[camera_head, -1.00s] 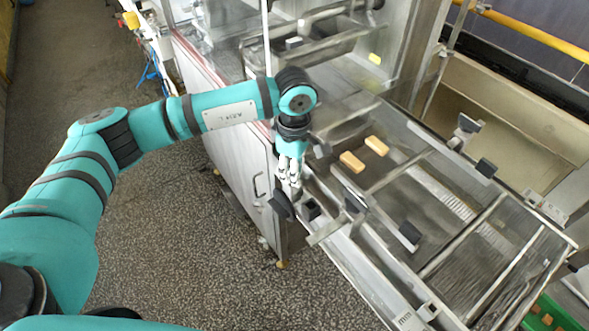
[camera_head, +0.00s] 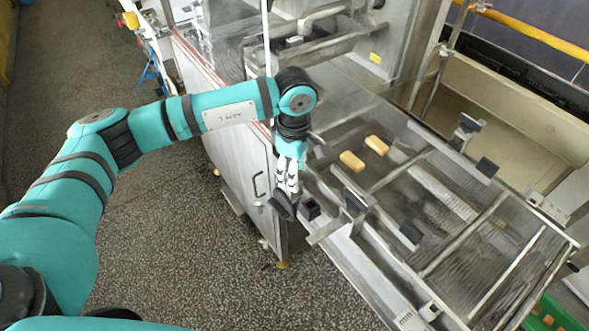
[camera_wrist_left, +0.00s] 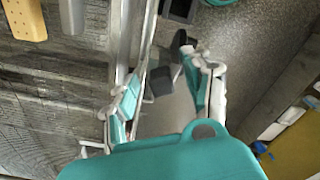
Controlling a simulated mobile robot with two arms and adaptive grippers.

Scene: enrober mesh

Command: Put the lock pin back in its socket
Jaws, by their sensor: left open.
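My left gripper (camera_head: 287,187) points down at the near side of the metal machine frame. It is open, with nothing seen between its fingers; it also shows in the left wrist view (camera_wrist_left: 162,82). Just below the fingertips is a dark rounded knob (camera_head: 283,207), and right of it a dark square block (camera_head: 310,209) on the frame. In the wrist view a dark block (camera_wrist_left: 160,80) shows between the fingers, farther down, with a dark rounded piece (camera_wrist_left: 179,45) above it. I cannot tell which dark piece is the lock pin or its socket. My right gripper is not in view.
Two tan bars (camera_head: 352,161) (camera_head: 376,145) lie on the wire mesh belt (camera_head: 480,255). Several black knobs and blocks line the frame rails. A white cabinet door (camera_head: 240,165) stands left of the gripper. The speckled floor (camera_head: 190,220) there is open.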

